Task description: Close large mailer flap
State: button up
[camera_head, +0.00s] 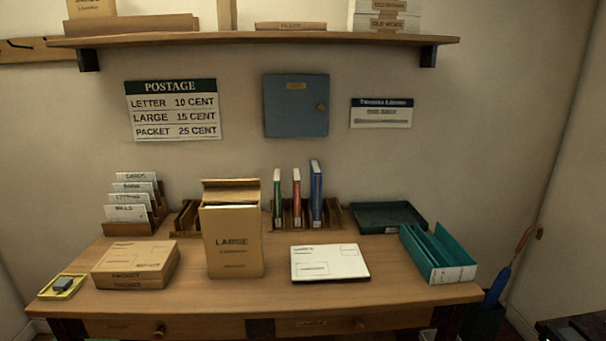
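The large mailer (235,243) is a tan upright box marked "LARGE" that stands on the desk left of centre. Its flap (231,185) stands up at the top back edge, and a dark opening shows below it, so the mailer looks open. What is inside cannot be seen. My gripper is not in view.
On the desk (200,300), a flat tan packet box (135,262) lies left of the mailer and a white parcel (329,262) lies right. Behind are a card rack (135,205) and upright books (297,200). A teal binder (437,252) and dark tray (388,217) are at right.

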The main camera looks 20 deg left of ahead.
aim_at(249, 188)
jog(key=z, duration=0.3)
jog(key=i, duration=0.7)
jog(key=u, duration=0.55)
jog(key=i, duration=0.7)
jog(key=u, duration=0.6)
